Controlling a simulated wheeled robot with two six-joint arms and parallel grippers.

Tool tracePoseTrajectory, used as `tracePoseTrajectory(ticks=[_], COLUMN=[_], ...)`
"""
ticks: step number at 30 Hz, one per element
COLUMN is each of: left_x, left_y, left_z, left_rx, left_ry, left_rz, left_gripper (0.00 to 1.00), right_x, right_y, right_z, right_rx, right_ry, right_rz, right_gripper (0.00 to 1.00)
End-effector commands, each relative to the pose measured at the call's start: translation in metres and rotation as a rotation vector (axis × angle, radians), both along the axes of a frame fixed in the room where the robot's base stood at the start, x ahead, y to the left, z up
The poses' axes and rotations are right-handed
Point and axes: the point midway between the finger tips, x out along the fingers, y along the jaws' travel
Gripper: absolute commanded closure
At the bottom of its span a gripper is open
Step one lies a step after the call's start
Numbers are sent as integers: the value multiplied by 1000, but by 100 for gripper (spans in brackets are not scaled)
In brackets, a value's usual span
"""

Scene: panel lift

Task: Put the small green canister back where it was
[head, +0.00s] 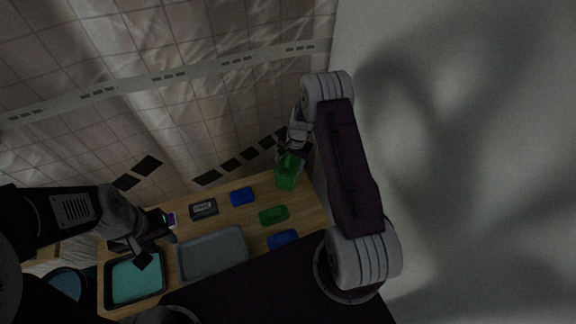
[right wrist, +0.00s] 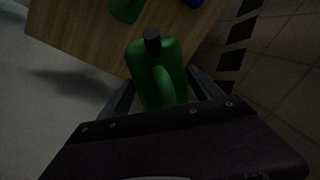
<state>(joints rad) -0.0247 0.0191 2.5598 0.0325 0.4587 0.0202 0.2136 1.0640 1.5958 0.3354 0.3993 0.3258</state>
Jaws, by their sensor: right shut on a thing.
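A green canister (head: 287,176) with a dark cap is at the far right corner of the wooden table. It also shows in the right wrist view (right wrist: 150,65), between the fingers. My right gripper (head: 291,158) is shut on it; I cannot tell whether its base touches the table. A low green shape (head: 273,215) lies on the table nearer to me; it partly shows in the right wrist view (right wrist: 125,9). I cannot tell whether it is a pad or an object. My left gripper (head: 155,250) is over the left part of the table, with its fingertips apart and nothing seen between them.
Blue low shapes (head: 241,197) (head: 283,239) lie on the wooden table (head: 308,212) near the green shape. A grey tray (head: 213,253) is mid-table and a dark-rimmed teal tray (head: 137,279) is at left. A dark labelled box (head: 203,208) stands behind the grey tray.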

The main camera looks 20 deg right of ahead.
Motion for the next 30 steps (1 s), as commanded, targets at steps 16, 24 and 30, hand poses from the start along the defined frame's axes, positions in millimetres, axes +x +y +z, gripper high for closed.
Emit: tracePoseTrajectory(ticks=[16,24,30], left_x=[0,0,0], left_y=[0,0,0], left_z=[12,8,8], left_rx=[0,0,0], left_ry=[0,0,0], left_rz=[0,0,0], left_gripper=[64,64,64], right_x=[7,7,6], right_y=[5,5,5], right_z=[-45,-48,-48], right_rx=[0,0,1], right_ry=[0,-1,1], right_rz=[1,0,0], right_gripper=[81,81,4])
